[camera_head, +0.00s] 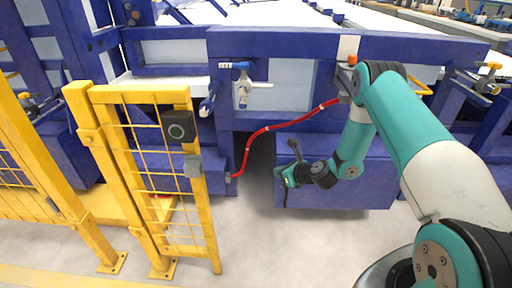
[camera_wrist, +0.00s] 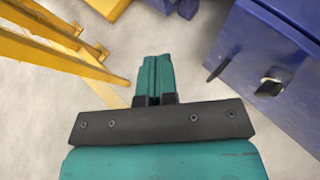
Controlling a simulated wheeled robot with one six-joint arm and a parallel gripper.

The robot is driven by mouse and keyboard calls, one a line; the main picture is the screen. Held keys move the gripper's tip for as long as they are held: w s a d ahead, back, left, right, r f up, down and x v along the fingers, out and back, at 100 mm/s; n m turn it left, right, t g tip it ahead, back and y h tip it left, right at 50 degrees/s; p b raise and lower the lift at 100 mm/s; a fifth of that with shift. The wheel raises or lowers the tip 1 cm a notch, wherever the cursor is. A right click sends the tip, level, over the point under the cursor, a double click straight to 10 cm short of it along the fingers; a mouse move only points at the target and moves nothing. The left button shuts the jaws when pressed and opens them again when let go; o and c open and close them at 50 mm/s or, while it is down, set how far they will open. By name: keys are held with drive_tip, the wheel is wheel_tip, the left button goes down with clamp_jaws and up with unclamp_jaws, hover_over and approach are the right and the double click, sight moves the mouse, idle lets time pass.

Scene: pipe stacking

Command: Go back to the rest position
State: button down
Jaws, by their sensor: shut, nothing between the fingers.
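My gripper (camera_head: 284,178) hangs low in front of the blue machine frame in the head view, at the end of my teal and white arm. In the wrist view my gripper (camera_wrist: 152,78) shows its teal fingers pressed together, with nothing between them. It is apart from everything around it, with grey floor beneath. No pipe can be made out in either view.
A yellow mesh gate (camera_head: 150,180) stands left of my gripper. The blue frame (camera_head: 330,47) runs behind, with a red hose (camera_head: 290,123) hanging across it. A blue cabinet (camera_wrist: 265,65) is on the right in the wrist view. The grey floor (camera_head: 290,245) in front is clear.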

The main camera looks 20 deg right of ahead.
drive_tip(key=s+a+r+n+g+y, duration=0.2)
drive_tip(key=s+a+r+n+g, duration=0.15)
drive_tip(key=a+r+n, duration=0.6)
drive_tip(key=s+a+r+n+g+y, duration=0.1)
drive_tip(key=s+a+r+n+g, duration=0.25)
drive_tip(key=a+r+n, duration=0.55)
drive_tip(key=s+r+n+g+h, duration=0.1)
drive_tip(key=s+r+n, duration=0.4)
drive_tip(key=s+n, duration=0.3)
drive_tip(key=s+r+n+g+h, duration=0.15)
drive_tip(key=s+r+n, duration=0.35)
drive_tip(key=s, duration=0.5)
drive_tip(key=s+r+n+g+h, duration=0.15)
drive_tip(key=s+r+n, duration=0.25)
drive_tip(key=s+n, duration=0.45)
wheel_tip(320, 180, up, 26)
drive_tip(key=m+p, duration=0.1)
drive_tip(key=p, duration=2.5)
drive_tip(key=shift+s+a+r+y, duration=0.15)
drive_tip(key=shift+s+a+y, duration=0.2)
drive_tip(key=shift+a+y, duration=0.05)
